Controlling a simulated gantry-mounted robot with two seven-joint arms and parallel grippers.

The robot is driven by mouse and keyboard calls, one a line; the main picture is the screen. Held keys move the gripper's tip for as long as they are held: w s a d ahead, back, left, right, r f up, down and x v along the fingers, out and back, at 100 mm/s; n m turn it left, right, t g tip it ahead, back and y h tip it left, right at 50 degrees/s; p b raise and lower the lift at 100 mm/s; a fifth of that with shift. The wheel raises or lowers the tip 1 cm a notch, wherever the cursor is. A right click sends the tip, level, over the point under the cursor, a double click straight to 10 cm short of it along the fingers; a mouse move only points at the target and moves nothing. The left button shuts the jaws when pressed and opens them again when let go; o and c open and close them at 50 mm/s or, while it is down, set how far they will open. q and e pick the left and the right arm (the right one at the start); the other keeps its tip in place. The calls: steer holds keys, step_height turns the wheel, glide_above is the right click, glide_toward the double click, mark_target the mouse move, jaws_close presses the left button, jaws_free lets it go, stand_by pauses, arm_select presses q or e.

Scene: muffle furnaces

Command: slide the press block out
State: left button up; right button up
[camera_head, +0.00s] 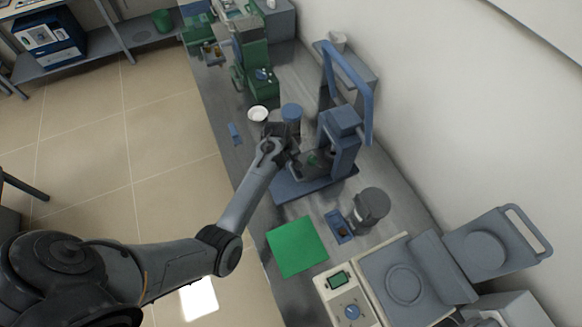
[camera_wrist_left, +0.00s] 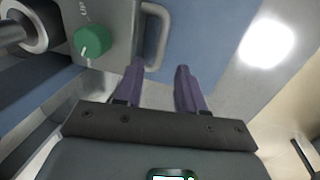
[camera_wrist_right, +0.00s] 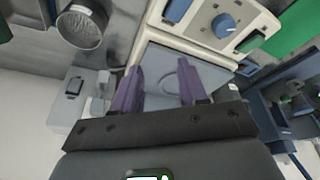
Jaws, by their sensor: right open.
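The blue press (camera_head: 340,150) stands on the bench in the middle of the head view. In the left wrist view, a grey block (camera_wrist_left: 112,15) with a green knob (camera_wrist_left: 93,40) and a metal U-shaped handle (camera_wrist_left: 160,30) is at the upper left; it appears to be the press block. My left gripper (camera_head: 287,148) is at the press's front; in its wrist view (camera_wrist_left: 160,68) it is open and empty, with the handle just beyond and between the fingertips, nearer the left finger. My right gripper (camera_wrist_right: 158,72) is open and empty, over a grey-lidded instrument (camera_wrist_right: 165,60).
A green mat (camera_head: 297,246) lies in front of the press. A dark grey cylinder (camera_head: 371,206) stands beside a small blue tray (camera_head: 339,226). A white dish (camera_head: 258,114) and a blue-topped container (camera_head: 291,112) stand behind the left gripper. A white control panel (camera_head: 348,300) is at the bench's near end.

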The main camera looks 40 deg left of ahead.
mark_target(292, 170)
arm_select(q)
steer(key=shift+w+d+f, duration=0.1)
steer(key=shift+w+f, duration=0.1)
steer(key=shift+f, duration=0.85)
steer(key=shift+w+d+f, duration=0.1)
steer(key=shift+w+f, duration=0.05)
steer(key=shift+f, duration=0.85)
steer(key=shift+c, duration=0.4)
jaws_close()
